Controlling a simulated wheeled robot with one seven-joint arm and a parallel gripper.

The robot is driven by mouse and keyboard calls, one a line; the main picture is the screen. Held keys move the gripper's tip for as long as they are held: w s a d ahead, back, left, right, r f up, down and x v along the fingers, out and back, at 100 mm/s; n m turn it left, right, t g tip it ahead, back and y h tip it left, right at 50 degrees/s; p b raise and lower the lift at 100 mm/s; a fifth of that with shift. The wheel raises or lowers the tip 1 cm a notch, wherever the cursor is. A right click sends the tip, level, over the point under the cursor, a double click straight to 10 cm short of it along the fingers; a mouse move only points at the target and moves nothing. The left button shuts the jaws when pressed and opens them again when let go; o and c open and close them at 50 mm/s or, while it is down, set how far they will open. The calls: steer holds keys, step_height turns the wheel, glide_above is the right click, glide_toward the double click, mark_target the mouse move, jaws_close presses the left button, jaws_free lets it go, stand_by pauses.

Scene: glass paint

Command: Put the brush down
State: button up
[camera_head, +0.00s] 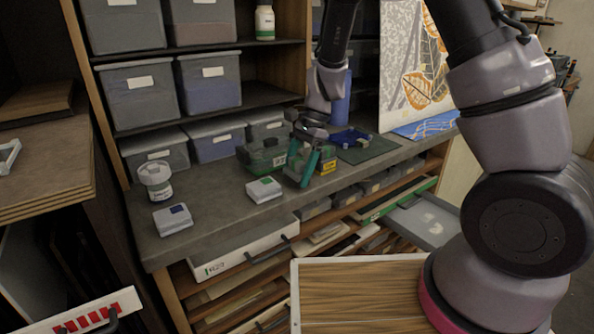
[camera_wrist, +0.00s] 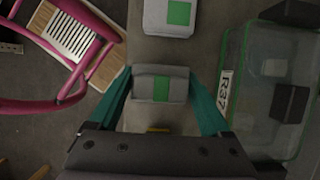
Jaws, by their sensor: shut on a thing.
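My gripper (camera_head: 300,172) has teal fingers and hangs above the middle of the grey worktop (camera_head: 222,213). In the wrist view its two fingertips (camera_wrist: 160,76) press on opposite sides of a grey block (camera_wrist: 143,88) with a green band. A small yellow thing (camera_wrist: 158,130) shows just below the block in the wrist view.
A clear green-tinted tub (camera_head: 258,157) marked R37 stands close behind my gripper. A white box with a green label (camera_head: 264,189) and one with a blue label (camera_head: 173,219) stand to the left, near a jar (camera_head: 155,180). Bare worktop lies between them.

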steer(key=shift+f, duration=0.15)
steer(key=o, duration=1.1)
steer(key=shift+o, duration=0.2)
steer(key=v, duration=1.3)
steer(key=s+d+r+n+t+h, duration=0.1)
steer(key=s+d+r+n+t, duration=0.6)
steer(key=s+d+r, duration=0.8)
steer(key=shift+d+r+t+h, duration=0.3)
steer(key=shift+d+r+t, duration=1.1)
steer(key=shift+d, duration=0.5)
steer(key=shift+r, duration=0.1)
